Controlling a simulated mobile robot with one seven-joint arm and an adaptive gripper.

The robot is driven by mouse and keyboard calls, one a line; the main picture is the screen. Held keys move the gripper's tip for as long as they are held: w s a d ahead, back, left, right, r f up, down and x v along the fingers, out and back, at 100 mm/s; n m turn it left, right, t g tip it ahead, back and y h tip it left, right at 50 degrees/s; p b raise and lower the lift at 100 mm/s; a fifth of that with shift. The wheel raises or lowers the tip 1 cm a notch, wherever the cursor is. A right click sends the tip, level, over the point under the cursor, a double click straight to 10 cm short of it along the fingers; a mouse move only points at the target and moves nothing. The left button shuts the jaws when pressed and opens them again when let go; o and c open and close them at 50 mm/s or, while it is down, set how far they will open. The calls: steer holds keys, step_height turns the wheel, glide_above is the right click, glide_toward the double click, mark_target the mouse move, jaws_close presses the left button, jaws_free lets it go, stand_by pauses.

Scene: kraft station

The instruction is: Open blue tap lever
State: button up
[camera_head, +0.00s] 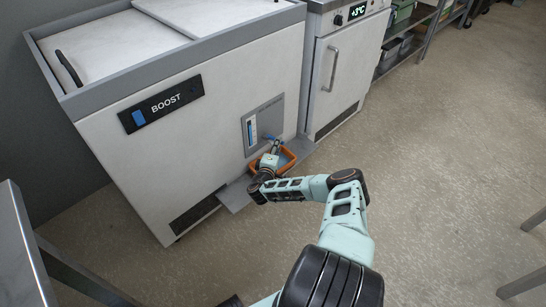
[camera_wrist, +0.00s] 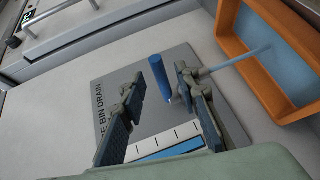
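The blue tap lever (camera_wrist: 157,72) stands out from a grey drain panel (camera_wrist: 110,70) on the white cabinet front. In the wrist view it lies between the two fingers of my gripper (camera_wrist: 160,84), nearer the right finger. The fingers are apart, and I see no clear grip on the lever; contact with the right finger cannot be told. In the head view the lever (camera_head: 268,137) is a small blue spot on the panel, with my gripper (camera_head: 270,155) right in front of it. The tap body is partly hidden by the right finger.
An orange bin (camera_head: 287,153) with a light-blue inside stands on a grey ledge (camera_head: 237,194) below the tap. A thin light-blue streak (camera_wrist: 240,60) runs from near the tap into it, possibly water. A fridge (camera_head: 340,70) stands to the right; open floor lies further right.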

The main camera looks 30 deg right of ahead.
steer(key=v, duration=1)
steer(key=shift+r, duration=0.1)
